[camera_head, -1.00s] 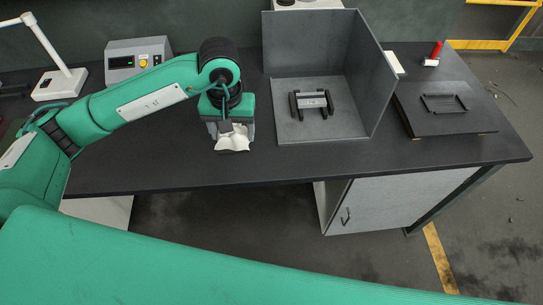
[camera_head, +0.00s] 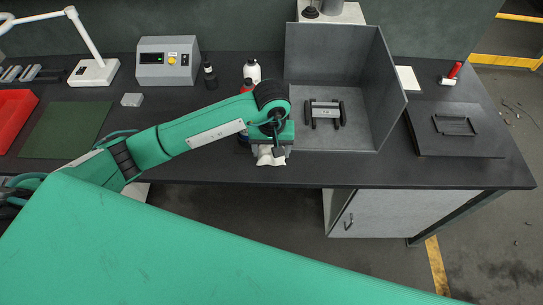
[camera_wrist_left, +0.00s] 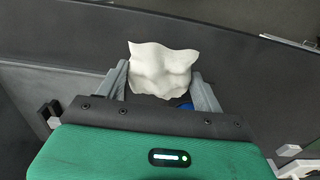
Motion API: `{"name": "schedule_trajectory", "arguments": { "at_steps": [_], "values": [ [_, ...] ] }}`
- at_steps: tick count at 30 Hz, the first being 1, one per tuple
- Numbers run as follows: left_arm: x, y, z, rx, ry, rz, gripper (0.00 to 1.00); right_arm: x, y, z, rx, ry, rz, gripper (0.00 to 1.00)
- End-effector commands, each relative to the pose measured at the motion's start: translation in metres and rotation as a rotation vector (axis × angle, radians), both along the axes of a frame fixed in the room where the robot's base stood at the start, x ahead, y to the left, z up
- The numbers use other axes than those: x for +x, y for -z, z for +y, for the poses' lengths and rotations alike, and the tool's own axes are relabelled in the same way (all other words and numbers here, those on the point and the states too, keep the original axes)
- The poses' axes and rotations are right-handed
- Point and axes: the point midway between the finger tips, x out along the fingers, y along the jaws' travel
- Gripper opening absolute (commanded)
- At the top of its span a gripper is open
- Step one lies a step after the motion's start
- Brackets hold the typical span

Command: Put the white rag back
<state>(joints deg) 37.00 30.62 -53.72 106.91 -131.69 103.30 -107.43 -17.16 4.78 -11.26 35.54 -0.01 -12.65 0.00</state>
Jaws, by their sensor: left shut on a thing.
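The white rag (camera_head: 271,157) is a small crumpled cloth held at the tip of my left gripper (camera_head: 270,150) in the head view. In the left wrist view the rag (camera_wrist_left: 162,68) spreads up between the two grey fingers of my left gripper (camera_wrist_left: 163,88), which is shut on it. The gripper is over the front part of the dark table (camera_head: 400,172), just left of the grey box. I cannot tell how high the rag is above the table. My right gripper is not in view.
A grey open box (camera_head: 320,70) holds a dark fixture (camera_head: 325,112). A black panel with a handle (camera_head: 455,128) lies right. Behind my arm are a white bottle (camera_head: 252,71), dark bottle (camera_head: 210,76) and control unit (camera_head: 168,62). A green mat (camera_head: 65,130) and red tray (camera_head: 14,115) are left.

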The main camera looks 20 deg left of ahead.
Motion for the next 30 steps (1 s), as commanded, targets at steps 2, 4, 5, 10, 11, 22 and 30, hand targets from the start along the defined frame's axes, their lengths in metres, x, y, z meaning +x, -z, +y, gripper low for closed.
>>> {"name": "schedule_trajectory", "arguments": {
  "at_steps": [2,4,5,10,11,22,30],
  "values": [
    [-0.001,0.01,-0.001,-0.002,0.0,0.003,0.5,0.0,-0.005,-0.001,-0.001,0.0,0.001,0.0],
    [0.0,0.017,-0.001,-0.002,0.0,0.002,0.5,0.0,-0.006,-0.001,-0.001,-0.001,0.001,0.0],
    [0.0,0.019,-0.001,-0.001,0.0,0.001,0.5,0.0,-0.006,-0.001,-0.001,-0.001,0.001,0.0],
    [-0.001,0.032,0.0,0.0,0.001,0.003,0.5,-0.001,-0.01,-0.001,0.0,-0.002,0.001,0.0],
    [-0.001,0.036,0.0,-0.001,-0.001,0.003,0.5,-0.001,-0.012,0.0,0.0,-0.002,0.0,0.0],
    [0.0,0.059,0.0,-0.002,0.001,-0.002,0.5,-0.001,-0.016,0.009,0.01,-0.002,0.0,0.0],
    [0.0,0.061,0.0,-0.001,0.001,-0.001,0.86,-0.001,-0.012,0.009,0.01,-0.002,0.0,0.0]
  ]
}}
